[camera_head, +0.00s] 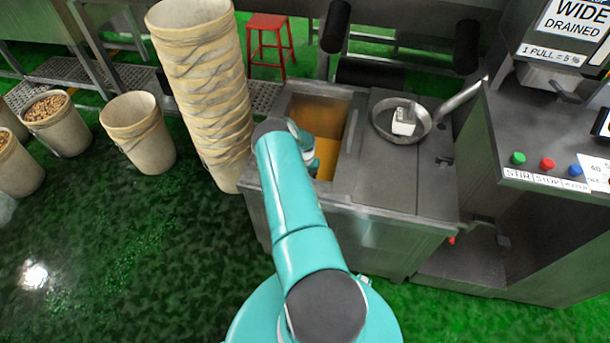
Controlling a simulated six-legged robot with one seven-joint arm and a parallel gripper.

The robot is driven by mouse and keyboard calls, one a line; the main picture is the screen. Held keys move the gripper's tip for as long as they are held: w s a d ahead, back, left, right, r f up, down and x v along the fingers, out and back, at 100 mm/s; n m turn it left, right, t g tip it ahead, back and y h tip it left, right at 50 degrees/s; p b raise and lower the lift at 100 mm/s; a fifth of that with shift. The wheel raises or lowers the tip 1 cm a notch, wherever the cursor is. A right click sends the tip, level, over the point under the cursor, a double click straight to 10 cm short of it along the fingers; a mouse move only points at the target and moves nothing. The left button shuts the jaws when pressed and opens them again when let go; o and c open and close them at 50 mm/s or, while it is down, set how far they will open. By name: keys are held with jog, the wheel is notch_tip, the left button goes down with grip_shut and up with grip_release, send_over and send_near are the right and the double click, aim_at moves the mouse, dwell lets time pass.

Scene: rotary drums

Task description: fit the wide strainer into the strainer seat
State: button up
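A round metal pan-like fitting (381,124) is set in the top of the steel counter, with a pipe or handle rising to its right. A small pale block with a dark top (403,122) sits inside it. I cannot tell whether the round fitting is the strainer or its seat, and no other strainer is clear to me. My teal arm reaches forward to an open tank of orange-brown liquid (327,155), left of the fitting. The end of my arm is at or over the tank, mostly hidden behind my own links. My gripper's fingers cannot be made out.
A tall stack of tan drums (205,85) stands close left of the tank. Several single drums (138,130) stand farther left, some filled with pellets. A control panel with coloured buttons (547,164) is at the right. A red stool (270,42) stands behind. Green floor is open at front left.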

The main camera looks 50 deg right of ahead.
jog(key=o, duration=0.5)
notch_tip(320, 180, up, 14)
jog(key=shift+f, duration=0.1)
dwell(0.8)
